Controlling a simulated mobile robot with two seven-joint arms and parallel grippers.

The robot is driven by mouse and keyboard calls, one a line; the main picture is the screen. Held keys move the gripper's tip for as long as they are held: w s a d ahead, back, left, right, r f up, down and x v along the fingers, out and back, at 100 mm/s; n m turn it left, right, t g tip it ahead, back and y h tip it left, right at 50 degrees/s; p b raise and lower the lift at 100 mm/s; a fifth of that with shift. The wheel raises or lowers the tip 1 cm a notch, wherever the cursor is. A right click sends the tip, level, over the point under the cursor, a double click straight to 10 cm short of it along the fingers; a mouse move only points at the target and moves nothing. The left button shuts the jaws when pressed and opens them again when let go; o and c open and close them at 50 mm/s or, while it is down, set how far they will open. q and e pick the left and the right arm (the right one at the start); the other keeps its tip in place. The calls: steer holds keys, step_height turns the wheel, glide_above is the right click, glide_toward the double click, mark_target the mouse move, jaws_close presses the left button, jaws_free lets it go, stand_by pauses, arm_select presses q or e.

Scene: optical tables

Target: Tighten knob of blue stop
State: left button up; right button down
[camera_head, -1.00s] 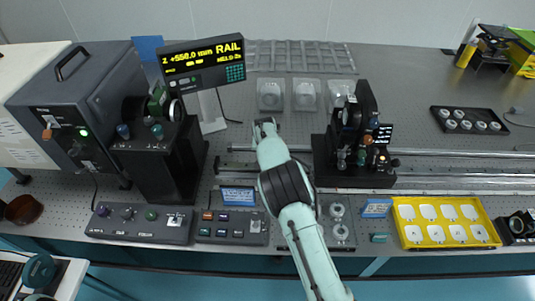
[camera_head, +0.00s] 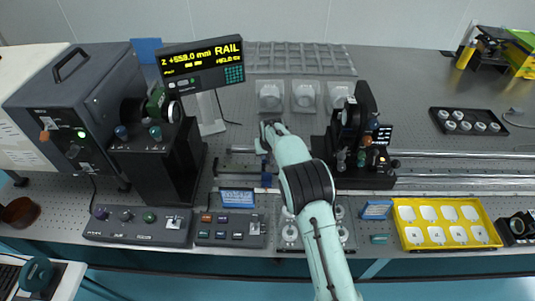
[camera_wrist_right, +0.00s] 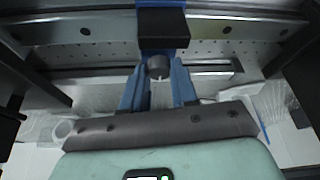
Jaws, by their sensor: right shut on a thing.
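The blue stop (camera_head: 266,180) sits on the rail left of centre in the head view, partly hidden by my right arm. In the right wrist view, a small grey cylindrical knob (camera_wrist_right: 158,67) shows below a black block (camera_wrist_right: 163,29). My right gripper (camera_wrist_right: 160,78) has its blue fingers on either side of this knob and is shut on it. In the head view, my right gripper (camera_head: 263,150) reaches down to the rail behind the stop, and its fingertips are hard to make out. My left gripper is not in view.
A black optic mount (camera_head: 357,150) stands on the rail just right of my arm. A tall black stage (camera_head: 160,165) and the rail display (camera_head: 201,65) stand to the left. Control boxes (camera_head: 137,226) and a yellow tray (camera_head: 445,222) line the front edge.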

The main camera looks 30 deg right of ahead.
steer(key=c, duration=0.9)
jaws_free()
steer(key=shift+o, duration=0.2)
steer(key=v, duration=1.3)
steer(key=shift+r+b, duration=0.2)
steer(key=shift+b, duration=0.25)
steer(key=shift+a, duration=0.1)
